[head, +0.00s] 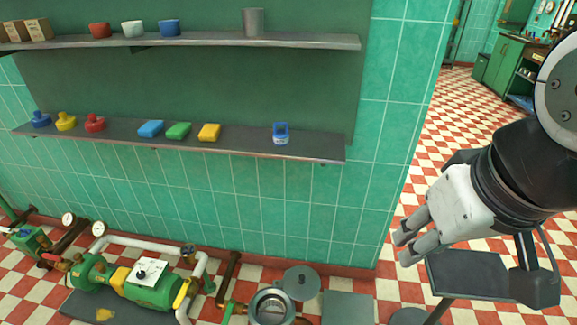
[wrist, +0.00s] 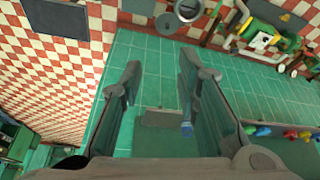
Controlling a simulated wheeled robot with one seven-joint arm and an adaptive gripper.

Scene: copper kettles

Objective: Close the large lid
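A round metal vessel (head: 272,308) stands open on the floor at the bottom of the head view, cut off by the frame edge. A round grey lid (head: 301,283) stands raised beside its rim, at its back right. In the wrist view, the vessel (wrist: 187,8) and the lid (wrist: 167,23) show at the top. My gripper (head: 402,247) is at the right of the head view, well above and to the right of the lid. In the wrist view, my gripper (wrist: 160,63) has its fingers spread with nothing between them.
A green tiled wall (head: 240,200) carries an upper shelf (head: 200,41) and a lower shelf (head: 240,143) with small items. A green pump (head: 150,290) with pipes is left of the vessel. A grey square panel (head: 348,308) is right of it. Checkered floor opens at right.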

